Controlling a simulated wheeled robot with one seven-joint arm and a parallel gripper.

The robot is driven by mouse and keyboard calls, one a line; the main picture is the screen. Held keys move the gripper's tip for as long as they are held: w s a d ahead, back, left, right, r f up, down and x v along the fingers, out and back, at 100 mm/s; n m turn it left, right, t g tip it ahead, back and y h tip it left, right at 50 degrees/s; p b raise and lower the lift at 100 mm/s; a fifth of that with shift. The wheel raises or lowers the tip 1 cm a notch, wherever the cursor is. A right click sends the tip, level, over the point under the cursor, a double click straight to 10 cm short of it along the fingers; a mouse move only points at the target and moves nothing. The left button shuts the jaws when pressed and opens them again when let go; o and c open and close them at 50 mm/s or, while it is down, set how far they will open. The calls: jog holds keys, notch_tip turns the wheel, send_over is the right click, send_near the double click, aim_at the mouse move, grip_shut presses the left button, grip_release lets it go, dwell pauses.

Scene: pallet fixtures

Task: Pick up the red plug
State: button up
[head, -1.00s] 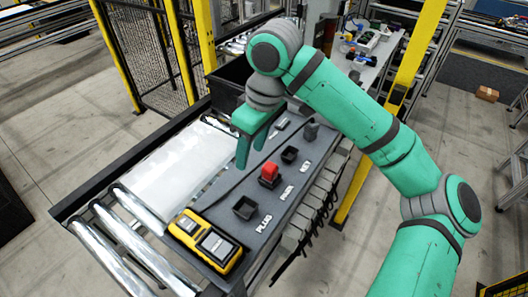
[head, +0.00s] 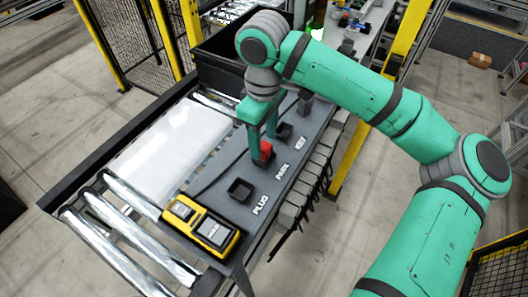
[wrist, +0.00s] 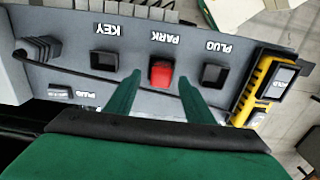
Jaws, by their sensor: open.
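The red plug (head: 267,150) sits upright in the dark socket beside the PARK label on the grey fixture panel (head: 240,215). In the wrist view the red plug (wrist: 161,74) lies between the fingertips of my gripper (wrist: 160,80), with a gap on each side. In the head view my gripper (head: 263,149) is open and points down at the plug, its green fingers partly covering it. The square socket by the PLUG label (head: 240,190) is empty. The socket by the KEY label (wrist: 104,60) also looks empty.
A yellow handheld meter (head: 202,226) lies at the panel's near end. A dark grey block (wrist: 39,49) stands at the far end. A black bin (head: 222,62) is behind. A white sheet (head: 165,150) covers the rollers at left. A dark cable runs along the panel.

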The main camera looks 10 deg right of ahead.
aim_at(264, 145)
jog(key=shift+s+f, duration=0.15)
jog(key=shift+f, duration=1.45)
jog(key=c, duration=1.1)
jog(key=shift+c, duration=0.2)
jog(key=shift+r, duration=0.15)
